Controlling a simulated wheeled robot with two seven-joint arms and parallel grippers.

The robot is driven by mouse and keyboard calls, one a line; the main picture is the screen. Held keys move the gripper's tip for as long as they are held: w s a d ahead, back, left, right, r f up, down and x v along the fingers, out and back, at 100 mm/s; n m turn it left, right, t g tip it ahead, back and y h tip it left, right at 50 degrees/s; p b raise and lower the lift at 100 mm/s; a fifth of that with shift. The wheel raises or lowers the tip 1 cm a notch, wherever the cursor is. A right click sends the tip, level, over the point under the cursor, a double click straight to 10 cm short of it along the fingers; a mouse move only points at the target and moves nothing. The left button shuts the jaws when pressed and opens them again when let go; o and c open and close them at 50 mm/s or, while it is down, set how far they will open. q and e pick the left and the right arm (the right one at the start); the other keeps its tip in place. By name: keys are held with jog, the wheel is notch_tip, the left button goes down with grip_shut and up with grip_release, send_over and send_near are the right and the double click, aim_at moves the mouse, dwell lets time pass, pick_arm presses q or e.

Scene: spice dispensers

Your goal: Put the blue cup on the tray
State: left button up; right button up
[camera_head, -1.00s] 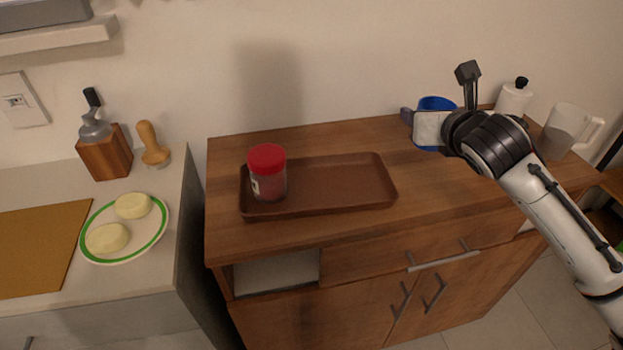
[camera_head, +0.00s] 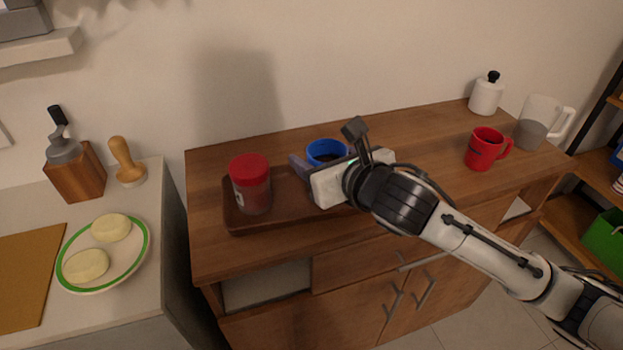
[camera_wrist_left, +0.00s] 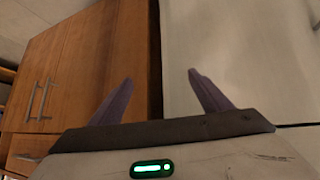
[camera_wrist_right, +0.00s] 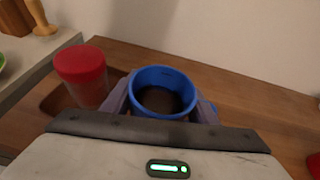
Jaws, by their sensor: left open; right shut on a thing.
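The blue cup (camera_head: 326,152) is at the tray in the head view, partly hidden by my right gripper (camera_head: 306,170). In the right wrist view the blue cup (camera_wrist_right: 163,93) sits between the two fingers of my right gripper (camera_wrist_right: 162,108), which is shut on it. The brown tray (camera_head: 232,222) lies on the wooden cabinet, its right part hidden by my arm. I cannot tell whether the cup touches the tray. My left gripper (camera_wrist_left: 160,95) shows only in its wrist view, open and empty near the cabinet front.
A red-lidded jar (camera_head: 250,184) stands on the tray's left part, close to the cup. A plate (camera_head: 72,271) is on the left counter.

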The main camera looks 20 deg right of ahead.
jog(key=shift+f, duration=0.55)
notch_tip(320, 180, down, 3)
jog(key=shift+f+b, duration=0.1)
jog(key=shift+b, duration=0.35)
jog(key=shift+f, duration=0.15)
jog(key=o, duration=1.3)
